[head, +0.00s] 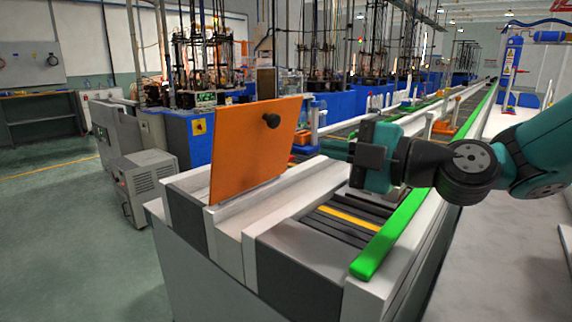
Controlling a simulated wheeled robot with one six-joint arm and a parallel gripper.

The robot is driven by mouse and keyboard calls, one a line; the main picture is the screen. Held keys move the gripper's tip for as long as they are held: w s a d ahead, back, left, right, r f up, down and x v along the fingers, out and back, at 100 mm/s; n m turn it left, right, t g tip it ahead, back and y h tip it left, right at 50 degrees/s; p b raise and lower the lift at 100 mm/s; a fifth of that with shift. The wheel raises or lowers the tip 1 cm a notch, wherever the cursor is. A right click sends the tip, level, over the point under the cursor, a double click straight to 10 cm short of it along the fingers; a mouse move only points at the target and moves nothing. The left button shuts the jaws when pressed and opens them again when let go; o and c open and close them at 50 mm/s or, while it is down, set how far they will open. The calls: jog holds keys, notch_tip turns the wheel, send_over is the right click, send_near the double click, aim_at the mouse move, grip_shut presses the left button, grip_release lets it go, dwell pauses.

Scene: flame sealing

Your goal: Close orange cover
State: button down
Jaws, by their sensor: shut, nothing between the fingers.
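The orange cover (250,150) is a flat panel standing nearly upright, a little tilted, on the light-coloured top of the machine's near end. A round black knob (271,120) sits near its upper right corner. My gripper (325,148) is shut and empty. It reaches in from the right and points left toward the cover. In the picture its tips are a little right of the panel's right edge, below the knob. A gap shows between them, but I cannot tell its depth.
A long machine bed with a bright green rail (393,230) runs into the distance below my arm. A grey box unit (148,185) stands on the floor at left. Blue machines (190,138) stand behind the cover.

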jog(key=w+d+f+n+t+b, duration=0.2)
jog(key=w+d+t, duration=0.1)
jog(key=w, duration=0.1)
jog(key=p, duration=0.8)
send_near(277, 118)
jog(key=shift+t, duration=0.3)
jog(key=x, duration=0.6)
jog(key=shift+s+f, duration=0.1)
jog(key=shift+f, duration=0.05)
jog(key=shift+x, duration=0.85)
jog(key=shift+f, duration=0.1)
